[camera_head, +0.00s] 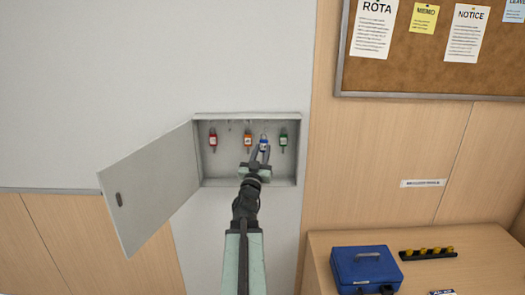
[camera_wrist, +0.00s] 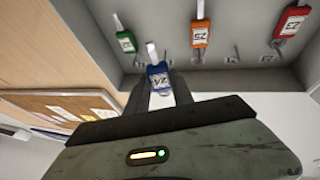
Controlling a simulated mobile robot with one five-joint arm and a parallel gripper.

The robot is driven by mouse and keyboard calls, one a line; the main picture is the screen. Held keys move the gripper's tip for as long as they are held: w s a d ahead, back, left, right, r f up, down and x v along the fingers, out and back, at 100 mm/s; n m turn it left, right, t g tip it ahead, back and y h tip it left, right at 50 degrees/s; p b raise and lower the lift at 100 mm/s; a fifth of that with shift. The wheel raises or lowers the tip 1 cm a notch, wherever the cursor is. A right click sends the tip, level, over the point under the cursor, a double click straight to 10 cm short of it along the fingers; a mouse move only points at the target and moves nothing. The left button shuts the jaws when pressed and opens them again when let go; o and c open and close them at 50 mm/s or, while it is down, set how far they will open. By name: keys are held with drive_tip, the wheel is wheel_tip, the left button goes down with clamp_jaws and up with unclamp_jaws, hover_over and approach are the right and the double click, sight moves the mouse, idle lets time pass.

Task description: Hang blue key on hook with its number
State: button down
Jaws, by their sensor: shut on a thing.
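The blue key (camera_head: 264,142) has a blue tag with a white label. It is inside the open key cabinet (camera_head: 222,168), between the orange and green keys. My gripper (camera_head: 262,152) reaches into the cabinet and is shut on the blue key. In the upside-down wrist view the blue key (camera_wrist: 158,78) sits at the fingertips, its label seeming to read 24. I cannot tell whether its ring is on a hook. A bare hook shows between the red key (camera_head: 213,140) and the orange key (camera_head: 248,140).
The green key (camera_head: 283,138) hangs close to the right of my gripper, the orange one close to the left. The cabinet door (camera_head: 152,188) stands open to the left. A blue cash box (camera_head: 366,268) and a black tray (camera_head: 427,254) are on the counter, lower right.

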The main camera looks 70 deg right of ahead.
drive_tip(key=shift+s+r, duration=0.15)
drive_tip(key=shift+s, duration=0.25)
drive_tip(key=shift+d, duration=0.15)
drive_tip(key=shift+w+d, duration=0.1)
drive_tip(key=shift+d, duration=0.05)
drive_tip(key=w+d+f+b, duration=0.1)
drive_tip(key=w+d, duration=0.2)
drive_tip(key=d, duration=0.5)
drive_tip(key=shift+w+d+f, duration=0.15)
drive_tip(key=shift+d+f, duration=0.05)
drive_tip(key=shift+f, duration=0.1)
idle(0.6)
drive_tip(key=c, duration=1)
unclamp_jaws()
drive_tip(key=shift+a, duration=0.1)
